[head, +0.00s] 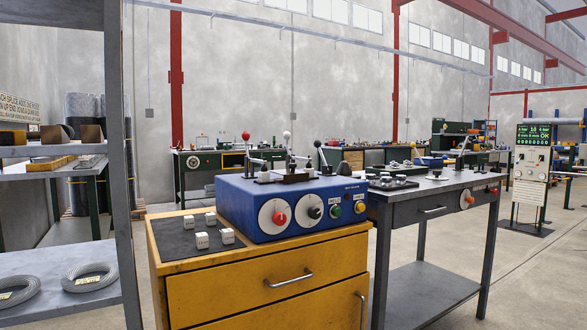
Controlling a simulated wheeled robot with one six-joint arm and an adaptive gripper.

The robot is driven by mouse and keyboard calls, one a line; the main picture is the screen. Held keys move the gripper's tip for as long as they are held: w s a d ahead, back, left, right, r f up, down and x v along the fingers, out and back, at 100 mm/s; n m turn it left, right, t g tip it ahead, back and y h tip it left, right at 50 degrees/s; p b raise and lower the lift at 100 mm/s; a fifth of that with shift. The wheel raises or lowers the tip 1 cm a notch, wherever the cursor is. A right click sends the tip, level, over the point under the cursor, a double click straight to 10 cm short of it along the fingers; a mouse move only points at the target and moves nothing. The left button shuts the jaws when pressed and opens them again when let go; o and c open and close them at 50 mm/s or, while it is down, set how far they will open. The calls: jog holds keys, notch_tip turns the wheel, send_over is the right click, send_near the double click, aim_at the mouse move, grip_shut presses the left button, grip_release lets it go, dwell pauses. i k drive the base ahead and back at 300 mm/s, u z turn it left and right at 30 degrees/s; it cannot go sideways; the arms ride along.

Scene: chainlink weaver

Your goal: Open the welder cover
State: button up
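The blue welder (262,209) stands on a yellow cabinet (240,262) near the middle of the head view. Its front carries a dial with a red knob, a dial with a black knob, a green button and a yellow button. On its top are small clamps and ball-topped levers (287,150), around a dark low block (289,177). I cannot make out which part is the cover or whether it is open. My gripper is not in view.
Several small white cubes (202,240) lie on a dark mat left of the welder. A grey workbench (430,200) adjoins on the right. A grey shelf post (121,170) stands close at left, with wire coils (88,277) on a shelf.

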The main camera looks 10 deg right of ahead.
aim_at(291, 175)
jog(key=u, duration=0.05)
jog(key=k, duration=0.15)
jog(key=z, duration=1.1)
jog(key=i, duration=0.75)
jog(key=u, duration=0.25)
